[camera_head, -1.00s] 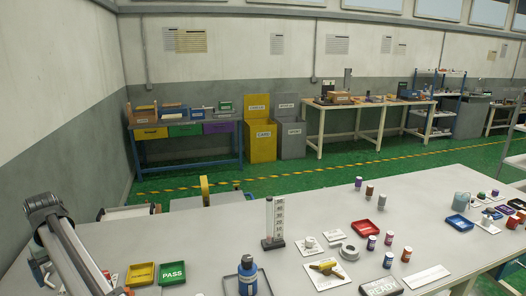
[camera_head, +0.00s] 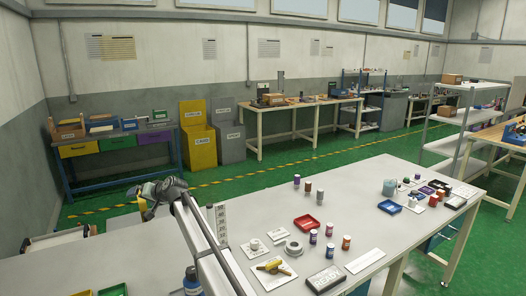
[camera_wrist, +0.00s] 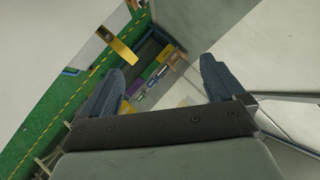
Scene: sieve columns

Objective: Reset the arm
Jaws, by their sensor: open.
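My arm (camera_head: 207,242) reaches up from the bottom of the head view over the left part of the light grey table (camera_head: 345,190). Its far end bends left above the table's back edge. My gripper shows in the wrist view (camera_wrist: 160,84), with its two dark fingers wide apart and nothing between them. Beyond the fingers the wrist view shows the green floor, a wall and the distant workbench with coloured bins. In the head view the fingers are too small to make out.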

